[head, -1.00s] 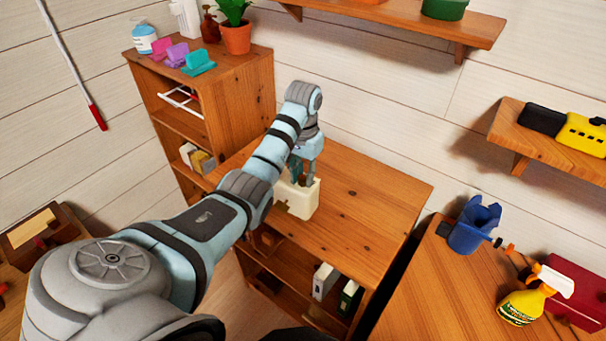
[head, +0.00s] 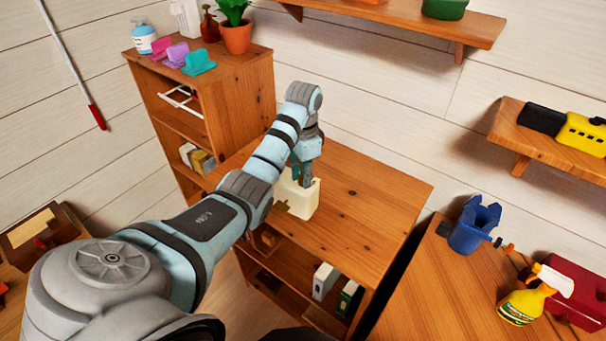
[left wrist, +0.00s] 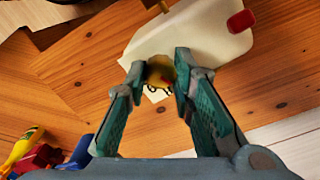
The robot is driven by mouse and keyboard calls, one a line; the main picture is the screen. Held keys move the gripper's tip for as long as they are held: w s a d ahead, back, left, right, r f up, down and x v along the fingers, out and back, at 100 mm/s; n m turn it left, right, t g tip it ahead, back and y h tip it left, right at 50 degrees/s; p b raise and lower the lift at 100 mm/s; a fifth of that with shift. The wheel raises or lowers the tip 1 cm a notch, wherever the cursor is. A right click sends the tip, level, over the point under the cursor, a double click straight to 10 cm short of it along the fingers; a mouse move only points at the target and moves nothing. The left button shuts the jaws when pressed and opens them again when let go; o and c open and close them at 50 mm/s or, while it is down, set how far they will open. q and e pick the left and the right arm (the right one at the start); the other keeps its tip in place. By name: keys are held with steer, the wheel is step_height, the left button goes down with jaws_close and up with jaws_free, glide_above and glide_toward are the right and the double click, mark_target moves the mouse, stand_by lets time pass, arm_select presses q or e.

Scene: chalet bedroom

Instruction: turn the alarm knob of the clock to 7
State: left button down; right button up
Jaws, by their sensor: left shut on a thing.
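The clock (head: 307,203) is a cream, box-shaped body standing on the small wooden table. In the left wrist view the cream clock body (left wrist: 200,38) has a red part at its end and a round brass-yellow knob (left wrist: 158,80) with a small red mark. My left gripper (head: 302,178) points down onto the clock. In the left wrist view its teal-padded fingers (left wrist: 160,70) are on either side of the knob, shut on it. The clock's dial and numbers are not readable. My right gripper is not in view.
The wooden table (head: 370,195) is clear right of the clock. A bookcase (head: 240,85) with a potted plant (head: 236,36) stands behind left. A desk at right holds a blue cup (head: 474,228) and a yellow spray bottle (head: 524,300). A wall shelf (head: 400,22) hangs above.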

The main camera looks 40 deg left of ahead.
arm_select(q)
steer(key=c, duration=1.4)
jaws_free()
steer(key=shift+o, duration=0.2)
